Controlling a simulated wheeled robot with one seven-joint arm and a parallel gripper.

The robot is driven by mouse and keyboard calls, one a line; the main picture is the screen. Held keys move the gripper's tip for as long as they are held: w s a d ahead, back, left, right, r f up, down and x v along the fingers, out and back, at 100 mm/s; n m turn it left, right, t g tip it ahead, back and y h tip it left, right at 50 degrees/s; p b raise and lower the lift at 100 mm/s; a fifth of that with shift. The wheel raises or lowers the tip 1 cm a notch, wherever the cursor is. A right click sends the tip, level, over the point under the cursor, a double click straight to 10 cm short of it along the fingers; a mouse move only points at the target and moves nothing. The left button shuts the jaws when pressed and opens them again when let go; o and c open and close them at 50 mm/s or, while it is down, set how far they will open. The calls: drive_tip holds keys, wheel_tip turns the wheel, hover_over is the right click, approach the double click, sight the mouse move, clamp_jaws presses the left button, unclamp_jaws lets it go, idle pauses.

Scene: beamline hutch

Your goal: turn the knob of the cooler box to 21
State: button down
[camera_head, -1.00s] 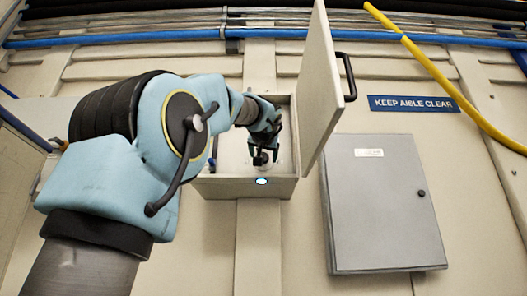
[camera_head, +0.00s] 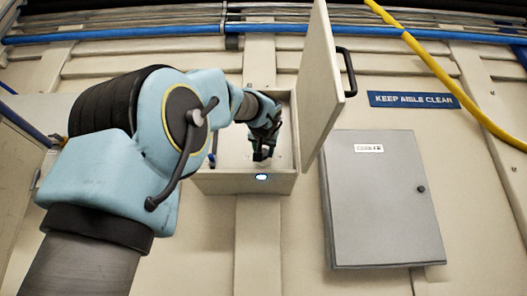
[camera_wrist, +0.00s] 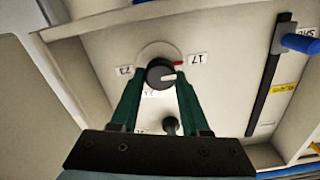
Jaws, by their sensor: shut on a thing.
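The open wall box (camera_head: 235,184) is at the middle of the head view, with its door swung out to the right. My gripper (camera_head: 262,157) reaches inside it. In the wrist view, my gripper (camera_wrist: 159,78) is shut on a round dark knob (camera_wrist: 158,70), one finger on each side. A white pointer mark on the knob points right, a little below the label 17 (camera_wrist: 197,58). A red mark lies near that label. The label 23 (camera_wrist: 125,71) is left of the knob. A label below the knob is partly hidden and unreadable.
A second dark round part (camera_wrist: 170,124) sits between my fingers' bases. A dark bar (camera_wrist: 268,80) with a blue handle (camera_wrist: 300,43) is at the right. The open door (camera_head: 318,90) stands close right of my arm. A closed grey cabinet (camera_head: 385,210) hangs further right.

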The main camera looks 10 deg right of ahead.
drive_tip(key=shift+m, duration=0.3)
drive_tip(key=m, duration=0.5)
drive_tip(key=shift+d, duration=0.1)
drive_tip(key=m+p, duration=0.2)
drive_tip(key=m, duration=0.5)
drive_tip(key=m+p, duration=0.2)
drive_tip(key=m, duration=0.4)
drive_tip(key=shift+f, duration=0.2)
drive_tip(key=m+p, duration=0.2)
drive_tip(key=m, duration=0.2)
drive_tip(key=shift+f, duration=0.15)
drive_tip(key=shift+m+p, duration=0.3)
drive_tip(key=shift+m, duration=0.2)
drive_tip(key=shift+f, duration=0.15)
drive_tip(key=shift+c, duration=1.9)
unclamp_jaws()
drive_tip(key=shift+s, duration=0.15)
